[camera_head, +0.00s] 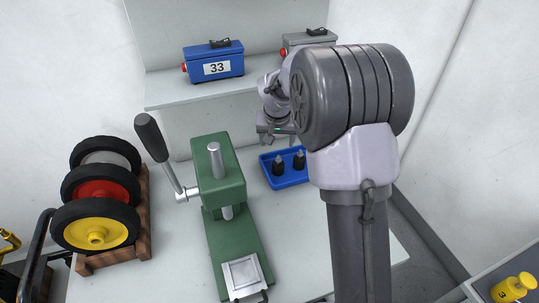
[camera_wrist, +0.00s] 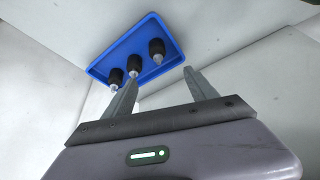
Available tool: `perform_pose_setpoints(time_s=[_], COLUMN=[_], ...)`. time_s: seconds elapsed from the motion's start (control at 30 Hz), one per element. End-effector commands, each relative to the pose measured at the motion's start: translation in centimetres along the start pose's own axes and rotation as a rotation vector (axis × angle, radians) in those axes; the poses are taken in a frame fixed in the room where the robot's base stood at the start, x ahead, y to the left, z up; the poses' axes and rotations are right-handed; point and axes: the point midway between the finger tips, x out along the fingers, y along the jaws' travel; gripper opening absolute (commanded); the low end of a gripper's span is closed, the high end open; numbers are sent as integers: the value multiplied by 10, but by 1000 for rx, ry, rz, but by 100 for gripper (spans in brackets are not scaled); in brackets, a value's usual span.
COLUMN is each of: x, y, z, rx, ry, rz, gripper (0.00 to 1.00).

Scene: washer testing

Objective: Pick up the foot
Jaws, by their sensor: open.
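Three black feet with pale metal studs are in a small blue tray (camera_head: 289,184). In the wrist view the tray (camera_wrist: 172,69) holds a left foot (camera_wrist: 115,75), a middle foot (camera_wrist: 134,63) and a right foot (camera_wrist: 156,47). In the head view I see two of them, one foot (camera_head: 278,167) and another foot (camera_head: 299,161); my arm hides part of the tray's right side. My gripper (camera_wrist: 160,79) is open and empty, its fingers apart from the feet. In the head view my gripper (camera_head: 280,128) is above and behind the tray, partly hidden.
A green press (camera_head: 220,180) with a black-knobbed lever stands left of the tray. Wheels (camera_head: 97,225) sit in a wooden rack at far left. A yellow weight (camera_head: 510,290) is lower right.

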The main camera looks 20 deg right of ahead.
Motion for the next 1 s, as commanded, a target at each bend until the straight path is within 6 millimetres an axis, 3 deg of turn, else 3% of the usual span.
perform_pose_setpoints(time_s=[0.1,0.3,0.57,0.73,0.97,1.0], x=[41,92,120,154,157,157], y=[0,1,2,5,5,5], z=[4,3,2,2,0,0], rx=[0,2,2,1,1,1], ry=[-5,-4,-3,-4,-2,-2], rz=[1,0,0,0,-1,-1], gripper=[66,66,66,66,66,59])
